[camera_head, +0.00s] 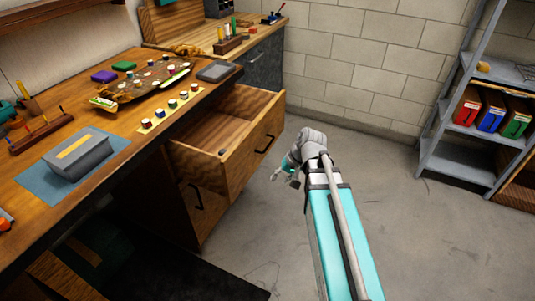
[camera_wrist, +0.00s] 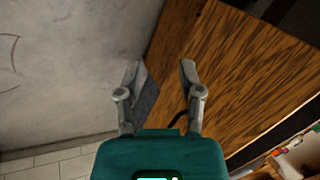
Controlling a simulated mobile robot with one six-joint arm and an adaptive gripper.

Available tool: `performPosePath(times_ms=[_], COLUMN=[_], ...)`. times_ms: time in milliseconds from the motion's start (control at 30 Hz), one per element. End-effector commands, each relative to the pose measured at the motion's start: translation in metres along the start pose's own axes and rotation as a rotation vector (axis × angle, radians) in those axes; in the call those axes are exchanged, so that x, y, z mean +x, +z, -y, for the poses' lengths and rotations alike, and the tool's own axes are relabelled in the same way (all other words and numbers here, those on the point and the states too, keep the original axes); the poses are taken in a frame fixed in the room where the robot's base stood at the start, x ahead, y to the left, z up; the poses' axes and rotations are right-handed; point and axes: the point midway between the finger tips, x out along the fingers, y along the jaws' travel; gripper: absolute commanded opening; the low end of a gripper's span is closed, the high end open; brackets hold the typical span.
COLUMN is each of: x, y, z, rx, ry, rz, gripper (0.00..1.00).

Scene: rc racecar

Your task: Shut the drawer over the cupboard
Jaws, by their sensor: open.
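The wooden drawer (camera_head: 243,160) under the workbench stands pulled out, its inside showing. It has a dark handle (camera_head: 265,145) on its front. Below it is the cupboard door (camera_head: 208,210) with its own dark handle (camera_head: 196,198). My gripper (camera_head: 281,175) is open and empty, just right of the drawer front and apparently apart from it. In the wrist view my open fingers (camera_wrist: 160,70) show in front of a large wood-grained panel (camera_wrist: 235,75). Part of a dark handle (camera_wrist: 178,118) shows beside the right finger.
The workbench top (camera_head: 110,165) holds a grey box (camera_head: 75,158), small paint pots (camera_head: 172,103) and a dark tablet-like object (camera_head: 216,71). A grey shelf unit (camera_head: 460,155) with coloured binders (camera_head: 491,113) stands at the right. The concrete floor (camera_head: 415,225) between is clear.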

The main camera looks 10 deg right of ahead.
Motion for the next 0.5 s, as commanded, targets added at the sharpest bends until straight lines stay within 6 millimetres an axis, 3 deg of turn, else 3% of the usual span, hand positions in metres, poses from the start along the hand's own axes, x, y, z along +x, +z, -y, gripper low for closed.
performPosePath(times_ms=[33,167,500], x=[0.014,0.022,0.012], y=[-0.015,-0.043,-0.117], z=[-0.009,-0.017,-0.053], rx=[0.027,0.087,0.24], ry=[-0.06,-0.22,-0.63], rz=[-0.02,-0.07,-0.224], gripper=[0.48,0.48,0.48])
